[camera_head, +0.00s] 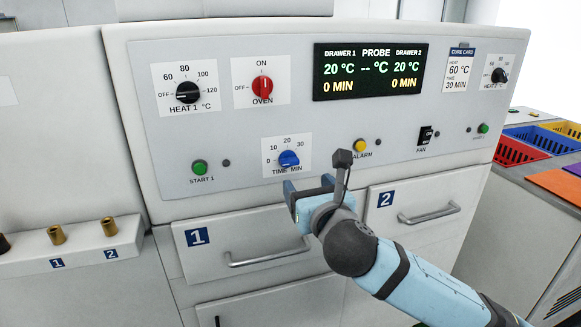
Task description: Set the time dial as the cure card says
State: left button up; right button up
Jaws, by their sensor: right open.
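The blue time dial (289,159), marked 0 to 30 and labelled TIME, MIN, sits low on the oven's panel. Its exact pointer setting is too small to tell. The cure card (459,71) is at the panel's upper right and reads HEAT 60 °C, TIME 30 MIN. The display (369,72) shows 20 °C and 0 MIN for both drawers. My right gripper (307,183) is open and empty, just below the time dial and apart from it. My left gripper is not in view.
Near the dial are the green START 1 button (200,167), yellow ALARM button (360,146), black HEAT 1 knob (187,92) and red OVEN switch (262,87). Drawer 1's handle (270,258) lies below my gripper. Coloured bins (521,150) stand at the right.

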aim_at(291, 163)
jog(key=b+x, duration=0.1)
jog(key=x, duration=0.9)
jog(key=shift+w+a+f, duration=0.1)
jog(key=shift+w, duration=0.15)
jog(key=c, duration=0.9)
